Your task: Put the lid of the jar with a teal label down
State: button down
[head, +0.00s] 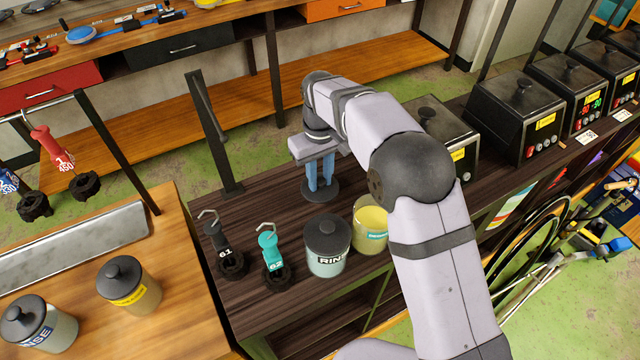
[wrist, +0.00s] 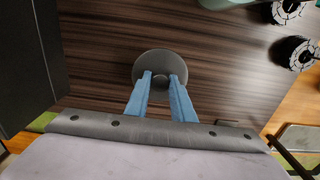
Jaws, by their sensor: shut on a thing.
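My gripper (head: 321,178) is shut on the dark grey lid (head: 323,195), its blue fingers on either side of the lid's knob. The lid is level and low over the dark wooden bench top, left of and behind the open jar. I cannot tell whether it touches the wood. In the wrist view the round lid (wrist: 160,58) shows beneath the fingertips (wrist: 161,76). The jar with a teal label (head: 370,222) stands lidless, with yellow contents, partly behind my arm.
A lidded rinse jar (head: 327,250) stands beside the open jar. A teal hook tool (head: 270,250) and a black hook tool (head: 220,245) stand to its left. A dark upright post (head: 212,135) rises left of the lid. Black heater boxes (head: 520,110) line the right.

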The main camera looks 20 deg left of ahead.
aim_at(320, 180)
jog(key=shift+f+p, duration=0.5)
jog(key=shift+f, duration=1.1)
jog(key=shift+f, duration=0.1)
jog(key=c, duration=1.5)
grip_release()
jog(key=shift+f, duration=0.1)
notch_tip(320, 180, up, 12)
jog(key=shift+r+b, duration=0.25)
jog(key=shift+b, duration=1)
